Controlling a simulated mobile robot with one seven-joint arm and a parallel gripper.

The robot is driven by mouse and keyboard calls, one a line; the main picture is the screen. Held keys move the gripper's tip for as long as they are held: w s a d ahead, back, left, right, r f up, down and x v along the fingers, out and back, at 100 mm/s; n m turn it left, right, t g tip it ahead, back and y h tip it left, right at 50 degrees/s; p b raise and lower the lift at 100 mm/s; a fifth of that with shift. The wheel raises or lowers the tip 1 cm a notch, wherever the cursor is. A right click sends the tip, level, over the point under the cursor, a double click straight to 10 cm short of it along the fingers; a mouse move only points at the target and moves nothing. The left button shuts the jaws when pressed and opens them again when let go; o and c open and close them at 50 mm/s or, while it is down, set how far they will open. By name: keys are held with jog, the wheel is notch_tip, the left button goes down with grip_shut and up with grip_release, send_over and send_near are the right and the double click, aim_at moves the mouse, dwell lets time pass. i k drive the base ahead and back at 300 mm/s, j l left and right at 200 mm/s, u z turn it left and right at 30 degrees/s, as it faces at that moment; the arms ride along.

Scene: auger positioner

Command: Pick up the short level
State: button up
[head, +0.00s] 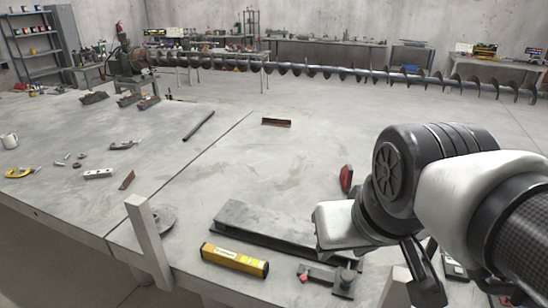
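A short yellow level (234,260) with dark ends lies near the front edge of the grey metal table (230,140), left of my arm. It is fully visible, and nothing touches it from above. My arm comes in from the right. A dark part that looks like my gripper (425,278) hangs low at the right, partly hidden by the arm and cut by the lower edge. It is well to the right of the level and apart from it. Whether its fingers are open or shut does not show.
A dark steel beam (262,226) lies just behind the level. A clamp (330,278) sits to its right. An upright post (148,240) and a round disc (163,219) stand to its left. A red item (346,178) is behind my arm. The table's middle is mostly clear.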

aim_at(248, 265)
jog(key=k+l+u, duration=0.15)
jog(key=k+l, duration=0.15)
jog(key=u, duration=0.55)
jog(key=k+j, duration=0.1)
